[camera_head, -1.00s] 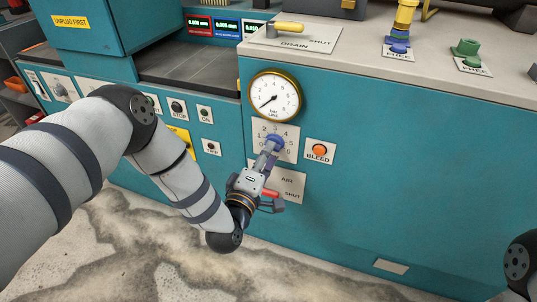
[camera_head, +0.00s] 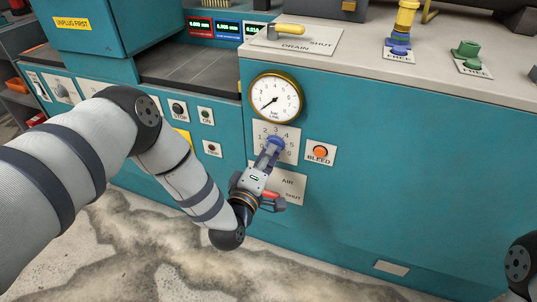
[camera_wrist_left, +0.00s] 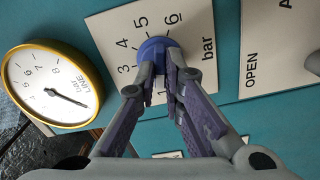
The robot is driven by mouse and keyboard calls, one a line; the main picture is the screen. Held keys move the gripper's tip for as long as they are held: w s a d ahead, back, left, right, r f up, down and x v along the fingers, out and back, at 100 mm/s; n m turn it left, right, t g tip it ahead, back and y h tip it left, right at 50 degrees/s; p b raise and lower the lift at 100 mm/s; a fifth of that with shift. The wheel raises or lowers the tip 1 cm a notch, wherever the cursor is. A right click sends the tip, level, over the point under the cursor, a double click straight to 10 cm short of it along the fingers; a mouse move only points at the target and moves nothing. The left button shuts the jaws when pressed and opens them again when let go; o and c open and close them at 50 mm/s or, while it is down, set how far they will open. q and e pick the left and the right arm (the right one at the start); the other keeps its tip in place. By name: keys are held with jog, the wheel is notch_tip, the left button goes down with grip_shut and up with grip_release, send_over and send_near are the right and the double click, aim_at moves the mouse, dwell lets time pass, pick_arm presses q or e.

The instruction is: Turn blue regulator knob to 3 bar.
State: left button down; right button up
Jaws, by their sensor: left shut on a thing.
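The blue regulator knob (camera_head: 275,141) sits on a white dial plate (camera_head: 288,152) on the teal machine front. It also shows in the left wrist view (camera_wrist_left: 155,47), in front of a plate with numbers up to 6 and "bar". My left gripper (camera_head: 270,153) is shut on the knob, with its fingers on either side of it (camera_wrist_left: 166,72). The fingers hide part of the dial numbers, and I cannot tell the knob's setting. The round line gauge (camera_head: 276,97) is above; its needle points to the lower left, near the low numbers. My right gripper is not in view.
An orange bleed button (camera_head: 320,152) is right of the dial plate. An air plate (camera_head: 291,184) with a red handle (camera_head: 271,195) lies below, close to my left gripper. A yellow drain handle (camera_head: 289,28) is on top. The front further right is mostly clear.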

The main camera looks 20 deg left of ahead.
pick_arm(q)
jog(key=shift+m+p, duration=1.35)
jog(key=shift+m, duration=6.15)
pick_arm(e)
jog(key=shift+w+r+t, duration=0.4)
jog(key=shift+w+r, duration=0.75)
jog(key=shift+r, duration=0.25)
pick_arm(q)
jog(key=c, duration=1.7)
grip_release()
jog(key=shift+s, duration=0.15)
jog(key=s, duration=1.2)
jog(key=shift+a, duration=0.15)
jog(key=shift+w, duration=0.1)
